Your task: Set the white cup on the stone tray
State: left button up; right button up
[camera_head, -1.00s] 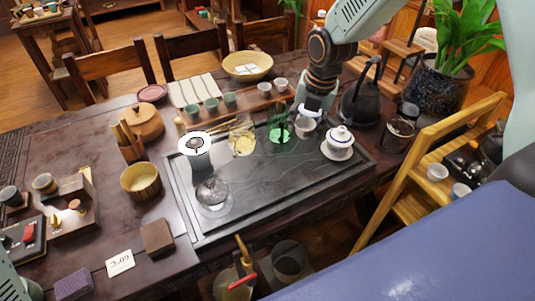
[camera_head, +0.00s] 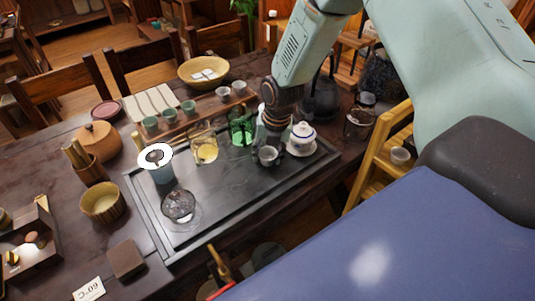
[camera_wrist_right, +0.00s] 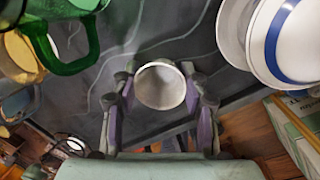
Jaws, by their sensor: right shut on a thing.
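The white cup (camera_head: 267,155) is small and looks upright, above or on the right part of the dark stone tray (camera_head: 230,215). My right gripper (camera_head: 270,139) points down and is shut on it. In the right wrist view the cup (camera_wrist_right: 161,88) sits between the two fingers of my right gripper (camera_wrist_right: 162,100), with its pale round mouth facing the camera. I cannot tell whether its base touches the tray. My left gripper is not in view.
A lidded white bowl (camera_head: 302,139) stands close right of the cup. A green glass mug (camera_head: 241,128) and a glass jug of yellow tea (camera_head: 205,147) stand left of it. A glass bowl (camera_head: 178,205) lies farther left. The tray's front middle is bare.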

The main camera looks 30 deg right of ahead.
jog(key=shift+w+a+r, duration=0.1)
jog(key=shift+w, duration=0.05)
jog(key=shift+f, duration=0.2)
jog(key=o, duration=0.8)
jog(key=shift+o, duration=1.3)
jog(key=shift+r, duration=0.15)
